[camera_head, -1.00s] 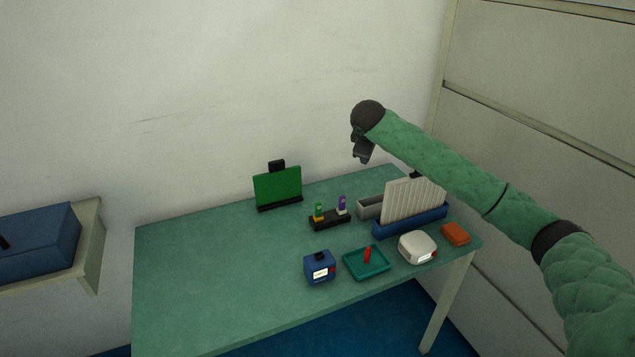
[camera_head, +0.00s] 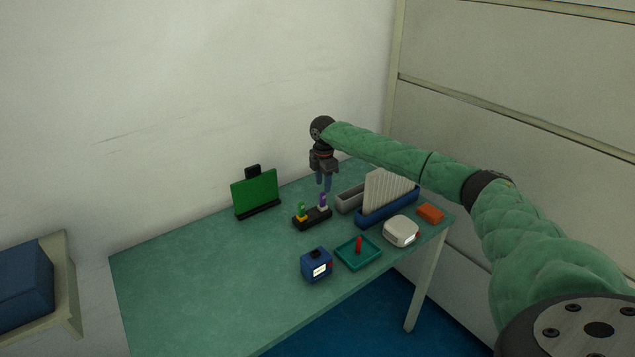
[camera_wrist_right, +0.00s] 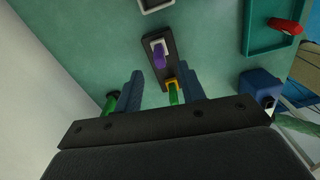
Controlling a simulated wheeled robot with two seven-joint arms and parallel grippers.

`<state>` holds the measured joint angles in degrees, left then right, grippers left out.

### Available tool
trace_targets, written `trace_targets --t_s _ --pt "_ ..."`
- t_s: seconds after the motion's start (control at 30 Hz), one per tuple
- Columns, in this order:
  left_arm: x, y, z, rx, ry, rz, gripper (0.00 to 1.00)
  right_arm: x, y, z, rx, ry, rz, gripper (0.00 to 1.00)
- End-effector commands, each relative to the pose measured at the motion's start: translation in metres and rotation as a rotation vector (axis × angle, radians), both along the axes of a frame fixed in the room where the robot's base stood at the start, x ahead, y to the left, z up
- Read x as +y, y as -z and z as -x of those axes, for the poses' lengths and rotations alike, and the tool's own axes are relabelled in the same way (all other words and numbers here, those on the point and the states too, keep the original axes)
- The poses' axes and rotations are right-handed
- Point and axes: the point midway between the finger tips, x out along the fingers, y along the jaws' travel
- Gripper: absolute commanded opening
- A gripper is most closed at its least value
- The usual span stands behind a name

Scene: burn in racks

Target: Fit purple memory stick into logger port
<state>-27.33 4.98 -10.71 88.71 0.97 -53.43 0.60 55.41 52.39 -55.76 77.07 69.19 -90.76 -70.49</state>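The purple memory stick (camera_head: 323,201) stands upright in a white socket on a small black holder (camera_head: 313,219). In the right wrist view the purple stick (camera_wrist_right: 159,60) lies just beyond my fingertips. A green stick (camera_head: 301,209) with a yellow base stands beside it on the same holder. My right gripper (camera_head: 323,183) points down above the holder, its fingers apart and empty. A blue box (camera_head: 316,266) with a black top piece and white label stands in front; I cannot tell whether it is the logger. My left gripper is out of view.
A teal tray (camera_head: 345,265) holds a red stick. A white rounded device (camera_head: 400,231), an orange block (camera_head: 430,213) and a blue rack (camera_head: 375,217) of white plates stand at right. A green panel (camera_head: 255,193) stands at the back. The table's left side is clear.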

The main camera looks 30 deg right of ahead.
Motion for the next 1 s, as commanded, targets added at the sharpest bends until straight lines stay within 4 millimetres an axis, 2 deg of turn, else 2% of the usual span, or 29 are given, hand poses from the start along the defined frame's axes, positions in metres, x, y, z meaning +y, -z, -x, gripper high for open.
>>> trace_targets --t_s 0.27,0.7,1.0 --pt "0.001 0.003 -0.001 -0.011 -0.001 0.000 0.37 0.001 0.005 0.000 -0.001 -0.102 0.002 0.40" --pt "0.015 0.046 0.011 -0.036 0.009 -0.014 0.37 0.001 0.059 0.000 -0.001 -0.098 0.002 0.40" --pt "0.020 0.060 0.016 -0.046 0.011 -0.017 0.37 0.001 0.078 0.000 -0.002 -0.099 0.003 0.40"
